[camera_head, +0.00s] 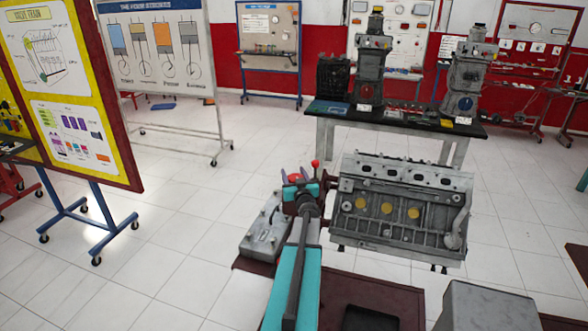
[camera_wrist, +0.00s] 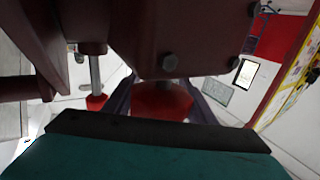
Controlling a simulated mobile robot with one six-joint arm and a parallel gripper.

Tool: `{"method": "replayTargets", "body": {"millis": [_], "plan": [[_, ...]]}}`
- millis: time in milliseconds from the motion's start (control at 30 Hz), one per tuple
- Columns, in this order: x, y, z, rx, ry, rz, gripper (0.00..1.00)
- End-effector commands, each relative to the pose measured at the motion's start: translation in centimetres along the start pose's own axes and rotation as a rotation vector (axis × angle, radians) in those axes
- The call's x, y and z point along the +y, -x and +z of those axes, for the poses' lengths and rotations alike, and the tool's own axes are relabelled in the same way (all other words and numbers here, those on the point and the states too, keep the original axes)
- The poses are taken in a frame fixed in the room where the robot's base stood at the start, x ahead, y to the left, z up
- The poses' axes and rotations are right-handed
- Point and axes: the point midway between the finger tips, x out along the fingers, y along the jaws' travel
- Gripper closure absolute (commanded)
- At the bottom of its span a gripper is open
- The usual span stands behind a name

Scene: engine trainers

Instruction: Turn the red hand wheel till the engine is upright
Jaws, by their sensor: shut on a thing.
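The engine (camera_head: 390,232) is a grey block on a stand in the head view, right of my arm. Its long side with yellow round plugs faces me, and its top edge shows above; I cannot tell its exact tilt. The red hand wheel (camera_head: 294,178) is at the engine's left end, mostly hidden by my gripper (camera_head: 294,173). A red knob (camera_head: 315,164) sticks up beside it. In the wrist view, the red wheel (camera_wrist: 162,100) lies between the purple fingers of my gripper (camera_wrist: 160,103), which is shut on it. The red knob (camera_wrist: 96,101) shows left of the fingers.
A dark maroon stand base (camera_head: 395,297) is below the engine. A grey metal part (camera_head: 266,232) lies left of my arm. A black-topped table (camera_head: 400,118) with engine models stands behind. A yellow poster board (camera_head: 70,100) is at the left; tiled floor between is clear.

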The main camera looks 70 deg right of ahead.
Motion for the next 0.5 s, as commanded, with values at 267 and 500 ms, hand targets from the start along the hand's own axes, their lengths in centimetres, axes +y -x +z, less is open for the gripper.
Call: {"method": "replayTargets", "body": {"millis": [267,500], "plan": [[-0.03,-0.09,-0.56,0.003,-0.002,-0.038,0.72],[-0.17,0.02,-0.39,0.003,-0.004,-0.056,0.72]]}}
